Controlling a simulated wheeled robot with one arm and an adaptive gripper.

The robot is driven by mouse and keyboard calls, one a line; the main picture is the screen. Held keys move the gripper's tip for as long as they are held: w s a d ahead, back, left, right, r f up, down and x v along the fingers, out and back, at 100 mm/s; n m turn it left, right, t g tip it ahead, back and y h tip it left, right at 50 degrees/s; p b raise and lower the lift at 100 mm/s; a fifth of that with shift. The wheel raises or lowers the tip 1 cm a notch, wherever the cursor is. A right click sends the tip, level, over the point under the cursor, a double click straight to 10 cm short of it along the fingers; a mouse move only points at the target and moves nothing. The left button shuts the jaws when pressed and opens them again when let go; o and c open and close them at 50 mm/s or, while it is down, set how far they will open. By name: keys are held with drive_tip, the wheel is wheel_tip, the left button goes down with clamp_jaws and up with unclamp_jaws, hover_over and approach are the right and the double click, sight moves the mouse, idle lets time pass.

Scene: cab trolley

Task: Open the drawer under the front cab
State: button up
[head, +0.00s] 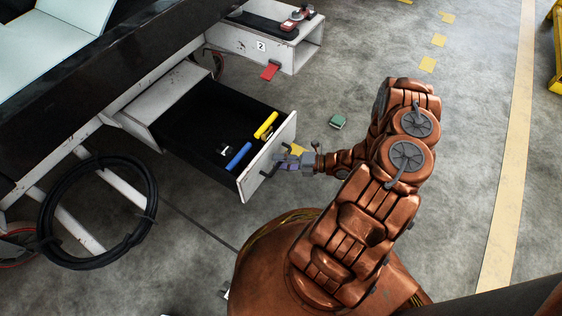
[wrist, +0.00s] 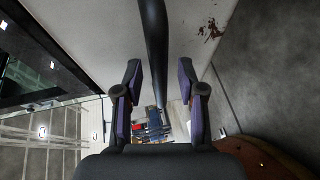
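The drawer (head: 196,152) under the front cab stands pulled well out, its black inside open to view. A yellow item (head: 266,125) and a blue item (head: 238,157) lie in it near the front panel (head: 262,160). My gripper (head: 287,161) is at the outer side of that panel, beside the dark handle (head: 268,174). In the wrist view my gripper (wrist: 160,100) has its two purple-padded fingers apart. The dark handle bar (wrist: 154,45) runs between them, with gaps on both sides, so it is not clamped. The head view does not show the finger gap clearly.
A coiled black cable (head: 98,212) hangs at left by white frame bars. A white box (head: 275,40) marked 2 stands behind the drawer. A small green object (head: 337,121) lies on the floor. Open floor lies to the right, with a yellow line (head: 507,150).

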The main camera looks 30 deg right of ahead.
drive_tip(key=shift+d, duration=0.1)
drive_tip(key=v, duration=1.1)
drive_tip(key=shift+s+d+r, duration=0.2)
drive_tip(key=shift+s+d, duration=0.05)
drive_tip(key=shift+s, duration=0.05)
drive_tip(key=shift+d, duration=0.1)
idle(0.3)
